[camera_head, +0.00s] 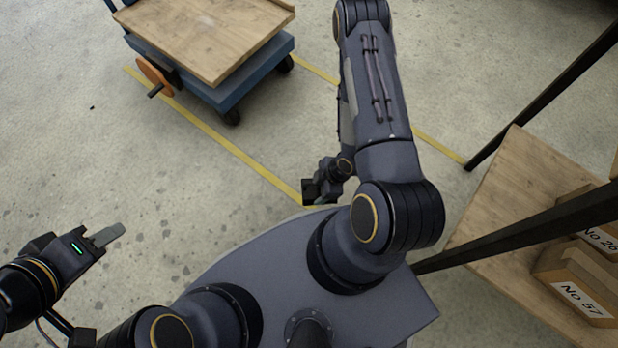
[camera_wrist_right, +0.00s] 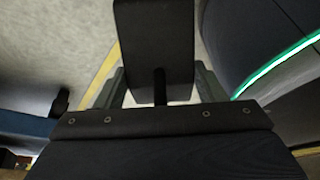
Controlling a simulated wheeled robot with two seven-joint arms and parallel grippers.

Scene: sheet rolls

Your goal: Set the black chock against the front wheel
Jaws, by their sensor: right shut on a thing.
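The black chock (camera_wrist_right: 155,45) is a dark block held in my right gripper (camera_wrist_right: 158,92), between its two fingers in the right wrist view. In the head view, my right gripper (camera_head: 318,188) hangs above the floor beside my base, and the chock is a small dark shape at its tip. The blue cart (camera_head: 250,75) stands at the upper left. It shows dark wheels at its near corner (camera_head: 232,116) and right corner (camera_head: 286,63). The gripper is apart from both wheels. My left gripper (camera_head: 100,238) is at the lower left, touching nothing; its finger gap is not clear.
A wooden board (camera_head: 205,35) lies on the cart, and an orange disc (camera_head: 155,75) with a handle is on its side. Yellow lines (camera_head: 215,138) mark the floor. A wooden shelf (camera_head: 510,190) with dark posts and labelled boxes (camera_head: 580,285) stands at right. Floor between cart and base is clear.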

